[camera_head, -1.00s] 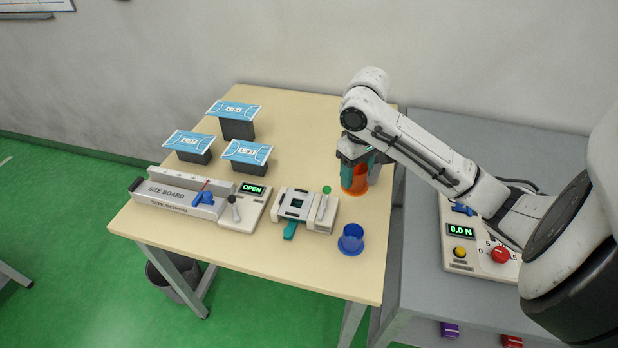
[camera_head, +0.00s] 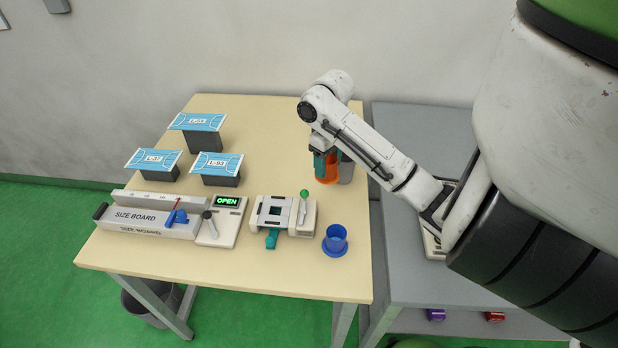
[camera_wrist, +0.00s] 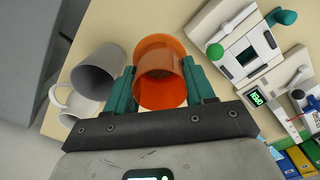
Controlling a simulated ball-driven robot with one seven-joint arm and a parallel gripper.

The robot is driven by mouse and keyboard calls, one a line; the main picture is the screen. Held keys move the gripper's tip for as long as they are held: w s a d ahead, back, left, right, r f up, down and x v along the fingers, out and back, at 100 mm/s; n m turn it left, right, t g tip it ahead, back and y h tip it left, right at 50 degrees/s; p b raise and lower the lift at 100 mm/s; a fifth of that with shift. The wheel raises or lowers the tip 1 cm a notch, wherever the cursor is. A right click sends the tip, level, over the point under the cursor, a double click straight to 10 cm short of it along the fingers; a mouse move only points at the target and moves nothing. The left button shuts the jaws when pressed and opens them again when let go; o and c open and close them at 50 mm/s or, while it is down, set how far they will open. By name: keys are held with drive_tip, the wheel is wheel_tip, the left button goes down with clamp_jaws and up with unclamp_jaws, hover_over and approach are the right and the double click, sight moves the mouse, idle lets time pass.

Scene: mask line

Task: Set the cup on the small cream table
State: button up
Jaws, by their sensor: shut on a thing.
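My gripper (camera_head: 325,164) is shut on a translucent orange cup (camera_head: 326,181) at the right side of the cream-topped table (camera_head: 270,140). In the wrist view the orange cup (camera_wrist: 160,75) sits between the teal fingers (camera_wrist: 162,82). I cannot tell whether its base touches the tabletop. A grey cup (camera_wrist: 98,68) and a white mug (camera_wrist: 75,104) are just left of my gripper in the wrist view. The grey cup also shows partly behind my gripper in the head view (camera_head: 346,169). The mug is hidden there.
A teal-and-white fixture (camera_head: 284,215), a size board (camera_head: 150,217) reading OPEN and blue masks on dark blocks (camera_head: 212,165) fill the left and middle. A grey bench (camera_head: 410,140) adjoins on the right. The back middle is clear.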

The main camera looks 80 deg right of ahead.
drive_tip(key=w+d+f, duration=0.1)
drive_tip(key=f, duration=0.1)
drive_tip(key=w+d+f, duration=0.3)
drive_tip(key=w+f, duration=0.1)
drive_tip(key=shift+w+d+f+b, duration=0.25)
drive_tip(key=shift+d+f+b, duration=0.1)
drive_tip(key=shift+f, duration=0.05)
drive_tip(key=shift+f+p, duration=0.4)
drive_tip(key=shift+f, duration=1.25)
drive_tip(key=shift+f, duration=0.15)
drive_tip(key=o, duration=1.1)
